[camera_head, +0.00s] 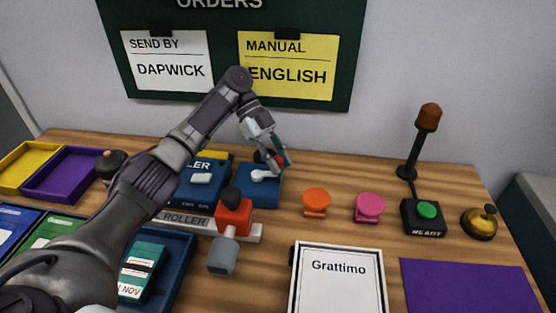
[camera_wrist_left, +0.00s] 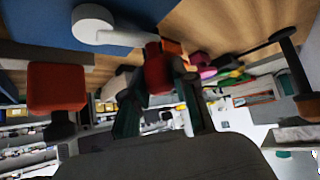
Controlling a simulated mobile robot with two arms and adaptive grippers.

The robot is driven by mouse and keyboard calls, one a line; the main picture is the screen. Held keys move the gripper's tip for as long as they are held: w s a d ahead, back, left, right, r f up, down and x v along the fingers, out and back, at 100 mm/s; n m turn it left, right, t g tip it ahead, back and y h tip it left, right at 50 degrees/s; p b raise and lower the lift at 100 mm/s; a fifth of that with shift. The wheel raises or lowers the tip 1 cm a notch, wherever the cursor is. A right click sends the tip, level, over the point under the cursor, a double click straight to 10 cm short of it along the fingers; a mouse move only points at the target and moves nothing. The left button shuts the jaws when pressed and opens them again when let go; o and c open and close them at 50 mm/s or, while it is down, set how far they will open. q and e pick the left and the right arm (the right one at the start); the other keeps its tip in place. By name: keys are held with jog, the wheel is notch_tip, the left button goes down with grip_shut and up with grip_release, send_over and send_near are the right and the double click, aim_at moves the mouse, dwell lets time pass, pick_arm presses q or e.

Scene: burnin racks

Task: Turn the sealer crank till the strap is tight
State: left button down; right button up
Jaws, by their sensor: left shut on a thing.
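The sealer crank (camera_head: 263,174) is a white hub with a short arm on a blue block (camera_head: 262,192), left of centre in the head view. The white hub (camera_wrist_left: 93,24) also shows at the top left of the left wrist view. My left gripper (camera_head: 276,159) is over the block. It is shut on the red crank knob (camera_wrist_left: 157,72), which sits between its dark fingers at the end of the white arm. I cannot make out a strap. My right gripper is not in view.
A red roller (camera_head: 235,216) with a black knob stands just in front. Orange (camera_head: 316,201) and pink (camera_head: 369,206) stamps are to the right, with a green READY button (camera_head: 427,210) and brass bell (camera_head: 479,223). A framed Grattimo card (camera_head: 338,285) lies in front.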

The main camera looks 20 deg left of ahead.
pick_arm(q)
jog(key=c, duration=0.9)
grip_release()
jog(key=v, duration=0.7)
jog(key=shift+w+a+r, duration=0.1)
jog(key=shift+a+r, duration=0.05)
jog(key=shift+r, duration=0.05)
